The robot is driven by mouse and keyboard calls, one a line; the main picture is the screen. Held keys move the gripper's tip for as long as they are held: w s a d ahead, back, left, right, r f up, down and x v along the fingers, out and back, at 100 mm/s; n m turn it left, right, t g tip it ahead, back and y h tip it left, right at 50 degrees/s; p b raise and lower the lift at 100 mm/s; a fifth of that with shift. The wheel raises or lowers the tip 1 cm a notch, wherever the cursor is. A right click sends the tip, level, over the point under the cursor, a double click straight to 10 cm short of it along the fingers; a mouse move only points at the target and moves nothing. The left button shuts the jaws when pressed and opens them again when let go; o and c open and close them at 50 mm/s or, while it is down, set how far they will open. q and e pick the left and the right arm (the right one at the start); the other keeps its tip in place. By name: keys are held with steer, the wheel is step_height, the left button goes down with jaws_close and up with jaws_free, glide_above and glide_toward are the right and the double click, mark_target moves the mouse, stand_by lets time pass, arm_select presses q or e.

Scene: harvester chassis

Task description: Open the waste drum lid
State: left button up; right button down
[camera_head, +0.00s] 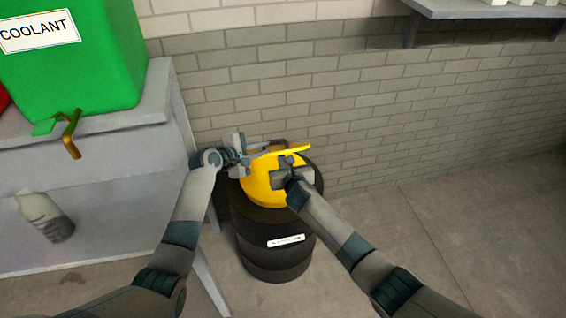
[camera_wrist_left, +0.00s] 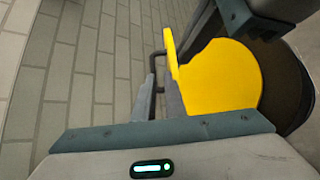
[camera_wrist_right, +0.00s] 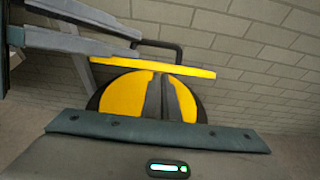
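The waste drum (camera_head: 275,260) is dark and stands on the floor against the wall. A yellow round top (camera_head: 265,185) sits on it. The yellow lid (camera_head: 293,150) is tilted up from it and shows edge-on in the right wrist view (camera_wrist_right: 150,67). A dark handle (camera_wrist_right: 165,46) stands out from the lid's outer face. My left gripper (camera_head: 255,155) has its fingers close together around this handle, with a narrow gap in the left wrist view (camera_wrist_left: 160,85). My right gripper (camera_wrist_right: 160,85) is shut and empty, in front of the yellow round opening.
A grey bench (camera_head: 110,170) stands to the left with a green coolant tank (camera_head: 75,70) and its brass tap (camera_head: 72,135). A bottle (camera_head: 45,217) is on the lower shelf. A wall shelf (camera_head: 480,10) is at upper right. The floor to the right is clear.

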arm_select(q)
steer(key=v, duration=0.4)
steer(key=shift+s+a+r, duration=0.2)
steer(key=shift+s, duration=0.05)
